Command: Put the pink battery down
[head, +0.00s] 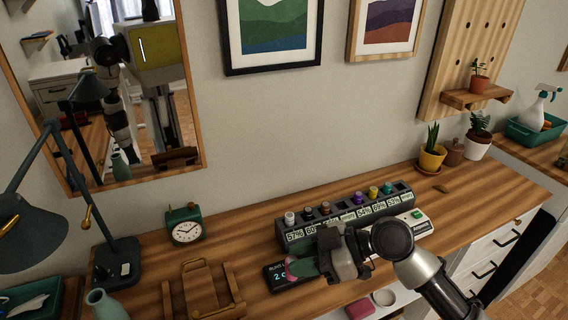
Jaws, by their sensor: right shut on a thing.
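My right gripper (306,266) reaches in from the right, low over the desk in front of the charging rack. It is shut on a pink thing (291,269), which I take for the pink battery. Only a small part of it shows beside the greenish fingers, so its tilt and any contact below are unclear. It is over or beside a small black display box (276,281), partly covered by the gripper. The dark charging rack (345,217) holds several batteries with coloured tops, above percentage labels. My left gripper is not in view.
A green clock (185,225), a wooden stand (205,293), a desk lamp (120,262) and a teal vase (103,303) are at the left. Potted plants (432,158) stand at the right.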

